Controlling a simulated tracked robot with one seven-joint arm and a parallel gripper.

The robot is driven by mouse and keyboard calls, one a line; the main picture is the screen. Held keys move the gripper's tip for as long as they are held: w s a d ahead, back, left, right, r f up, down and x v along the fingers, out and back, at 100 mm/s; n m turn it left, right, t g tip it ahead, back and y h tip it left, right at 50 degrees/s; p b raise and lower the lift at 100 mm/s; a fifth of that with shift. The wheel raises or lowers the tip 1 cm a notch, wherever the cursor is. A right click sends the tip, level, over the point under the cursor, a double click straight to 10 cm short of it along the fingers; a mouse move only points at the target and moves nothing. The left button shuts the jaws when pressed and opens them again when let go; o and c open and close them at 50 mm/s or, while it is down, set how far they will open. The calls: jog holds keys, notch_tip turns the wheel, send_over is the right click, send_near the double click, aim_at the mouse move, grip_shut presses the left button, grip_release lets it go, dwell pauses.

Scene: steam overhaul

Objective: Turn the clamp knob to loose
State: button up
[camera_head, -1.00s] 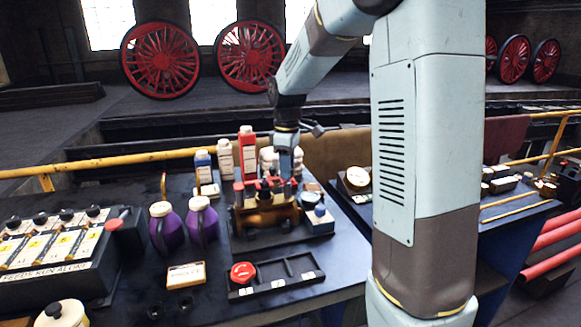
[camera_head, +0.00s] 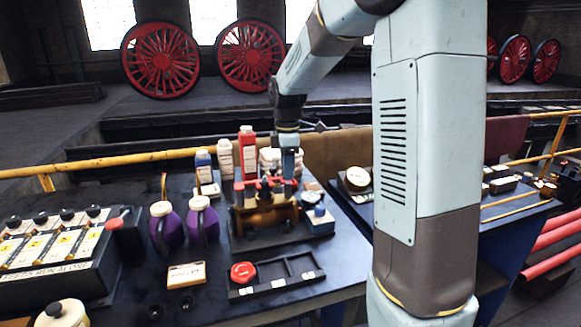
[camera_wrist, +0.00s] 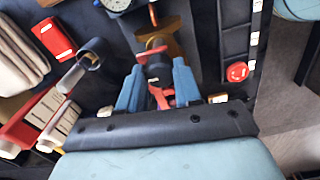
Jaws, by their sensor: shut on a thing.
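The clamp fixture (camera_head: 265,222) stands on the dark bench, with a brass-coloured body and red parts on top. In the head view my gripper (camera_head: 289,172) points down at its top, partly hiding it. In the wrist view my gripper's two blue fingers (camera_wrist: 158,88) are closed around a dark knob (camera_wrist: 157,72) with red parts beside it. The fingers and red parts hide some of the knob, and I cannot read any marking of its position.
Two purple jugs (camera_head: 203,222) stand left of the fixture, and bottles, one a red bottle (camera_head: 247,153), stand behind it. A black tray (camera_head: 298,270) with a red round knob (camera_head: 243,272) lies in front. A yellow rail (camera_head: 120,162) runs behind the bench.

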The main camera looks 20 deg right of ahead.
jog(key=shift+d, duration=0.15)
jog(key=o, duration=1)
jog(key=shift+o, duration=0.2)
jog(key=shift+r, duration=0.1)
notch_tip(320, 180, up, 14)
jog(key=shift+f, duration=0.2)
